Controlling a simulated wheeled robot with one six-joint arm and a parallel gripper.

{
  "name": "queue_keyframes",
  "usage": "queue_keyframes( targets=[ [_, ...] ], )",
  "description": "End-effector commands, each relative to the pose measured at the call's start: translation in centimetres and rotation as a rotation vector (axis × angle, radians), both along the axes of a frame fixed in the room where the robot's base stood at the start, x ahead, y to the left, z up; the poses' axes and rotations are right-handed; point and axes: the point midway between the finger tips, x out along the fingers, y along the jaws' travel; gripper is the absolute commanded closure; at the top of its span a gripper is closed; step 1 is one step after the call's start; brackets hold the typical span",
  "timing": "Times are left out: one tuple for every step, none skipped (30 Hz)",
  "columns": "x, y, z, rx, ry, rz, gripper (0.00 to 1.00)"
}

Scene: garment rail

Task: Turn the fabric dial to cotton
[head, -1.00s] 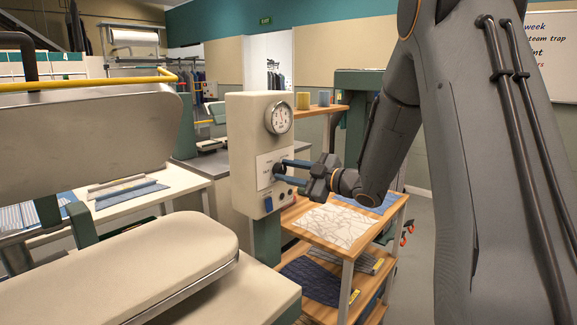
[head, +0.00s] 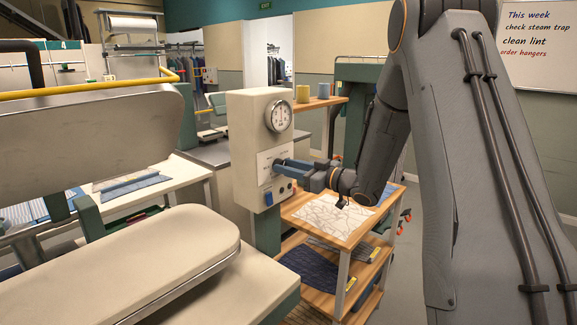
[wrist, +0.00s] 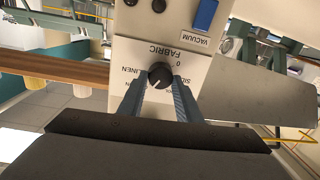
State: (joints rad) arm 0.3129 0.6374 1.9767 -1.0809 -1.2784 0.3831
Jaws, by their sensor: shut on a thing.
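The fabric dial is a round black knob (wrist: 160,75) on the front of a cream control box (head: 238,150). In the wrist view the panel appears upside down, with FABRIC and LINEN readable and other labels partly hidden by my fingers. A small white mark on the knob points toward the lower left of that view; which label it meets I cannot tell. My gripper (wrist: 159,92) has its two blue fingers on either side of the knob, shut on it. In the head view my gripper (head: 281,166) reaches the panel from the right and hides the knob.
A gauge (head: 279,116) sits above the dial, and a blue vacuum switch (wrist: 205,15) is close to it. A wooden shelf cart (head: 352,236) with folded cloth stands below my arm. A padded press (head: 150,262) fills the left front.

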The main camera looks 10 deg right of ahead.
Motion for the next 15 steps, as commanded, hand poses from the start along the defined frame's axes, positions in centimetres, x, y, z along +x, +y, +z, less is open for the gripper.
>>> queue_keyframes(
  targets=[
    [0.03,-0.05,-0.03,0.004,0.005,-0.001,0.91],
    [0.03,-0.05,-0.03,0.006,0.005,-0.001,0.91],
    [0.03,-0.05,-0.03,0.008,0.006,-0.001,0.91],
    [0.03,-0.06,-0.04,0.009,0.008,-0.001,0.91],
    [0.03,-0.06,-0.04,0.010,0.008,-0.001,0.91],
    [0.03,-0.06,-0.04,0.010,0.008,-0.001,0.91],
    [0.03,-0.06,-0.04,0.010,0.008,-0.001,0.91],
    [0.03,-0.06,-0.04,0.010,0.008,-0.001,0.91],
    [0.04,-0.05,-0.05,0.010,0.008,-0.001,0.91],
    [0.03,-0.04,-0.05,0.010,0.008,-0.001,0.91],
    [0.04,-0.05,-0.05,0.010,0.008,-0.001,0.91],
    [0.03,-0.04,-0.05,0.010,0.008,-0.001,0.91],
    [0.03,-0.04,-0.05,0.010,0.008,-0.001,0.91],
    [0.03,-0.04,-0.05,0.010,0.008,-0.001,0.91],
    [0.03,-0.04,-0.05,0.010,0.008,-0.001,0.64]
  ],
)
